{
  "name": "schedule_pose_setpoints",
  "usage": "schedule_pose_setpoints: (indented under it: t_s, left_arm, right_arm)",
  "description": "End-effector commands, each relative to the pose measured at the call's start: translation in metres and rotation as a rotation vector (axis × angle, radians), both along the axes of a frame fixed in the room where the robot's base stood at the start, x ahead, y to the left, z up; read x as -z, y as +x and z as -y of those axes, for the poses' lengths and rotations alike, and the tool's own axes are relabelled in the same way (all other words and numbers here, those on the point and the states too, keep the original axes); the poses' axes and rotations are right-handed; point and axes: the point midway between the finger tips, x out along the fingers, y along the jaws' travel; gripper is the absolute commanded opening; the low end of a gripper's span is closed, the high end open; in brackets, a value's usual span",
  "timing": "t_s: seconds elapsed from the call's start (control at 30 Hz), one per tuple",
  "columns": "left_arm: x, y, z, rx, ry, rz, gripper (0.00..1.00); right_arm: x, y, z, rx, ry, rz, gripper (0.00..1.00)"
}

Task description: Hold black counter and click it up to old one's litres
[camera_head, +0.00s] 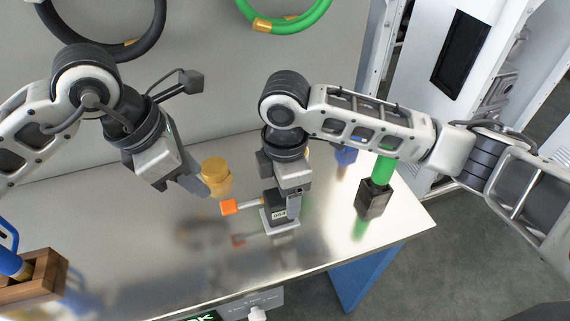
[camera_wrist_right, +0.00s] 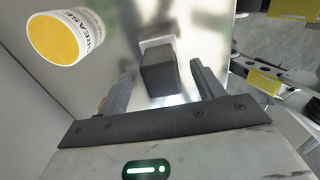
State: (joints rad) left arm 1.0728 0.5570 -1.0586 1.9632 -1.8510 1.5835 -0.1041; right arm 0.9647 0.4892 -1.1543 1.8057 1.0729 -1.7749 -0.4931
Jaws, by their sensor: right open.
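The black counter (camera_head: 280,213) stands on a light base on the metal table, with a small white digit window too small to read surely. A grey rod with an orange end (camera_head: 229,207) sticks out to its left. My right gripper (camera_head: 287,204) is over the counter, pointing down. In the right wrist view its two fingers (camera_wrist_right: 162,88) are apart, with the black counter (camera_wrist_right: 158,72) between and beyond them; I see no clear contact. My left gripper (camera_head: 200,190) is left of the counter, beside a yellow-topped tub (camera_head: 216,173); whether its fingers are parted is hidden.
A tub marked GREASE (camera_wrist_right: 66,37) shows in the wrist view. A green cylinder in a black block (camera_head: 372,200) stands at right, a blue item (camera_head: 345,155) behind. A wooden box (camera_head: 35,278) is at front left. Green and black hoses hang above. The table's front middle is clear.

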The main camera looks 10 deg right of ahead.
Motion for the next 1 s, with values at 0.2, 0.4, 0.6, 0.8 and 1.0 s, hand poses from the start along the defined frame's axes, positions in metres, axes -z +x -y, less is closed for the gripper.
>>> schedule_pose_setpoints:
  t_s: [0.2,0.4,0.6,0.8,1.0]
  left_arm:
    - [0.0,0.0,0.0,0.0,0.0,0.0,0.36]
    - [0.0,0.0,0.0,0.0,0.0,0.0,0.36]
    - [0.0,0.0,0.0,0.0,0.0,0.0,0.36]
    - [0.0,0.0,0.0,0.0,0.0,0.0,0.36]
    - [0.0,0.0,0.0,0.0,0.0,0.0,0.36]
  right_arm:
    - [0.032,0.0,0.0,0.002,-0.001,-0.003,0.67]
    - [0.043,0.0,0.0,0.001,0.0,0.0,0.67]
    - [0.044,0.0,0.0,0.001,0.0,0.0,0.67]
    - [0.044,0.0,0.0,0.001,0.0,0.0,0.31]
    - [0.044,0.0,0.0,0.001,0.001,0.0,0.09]
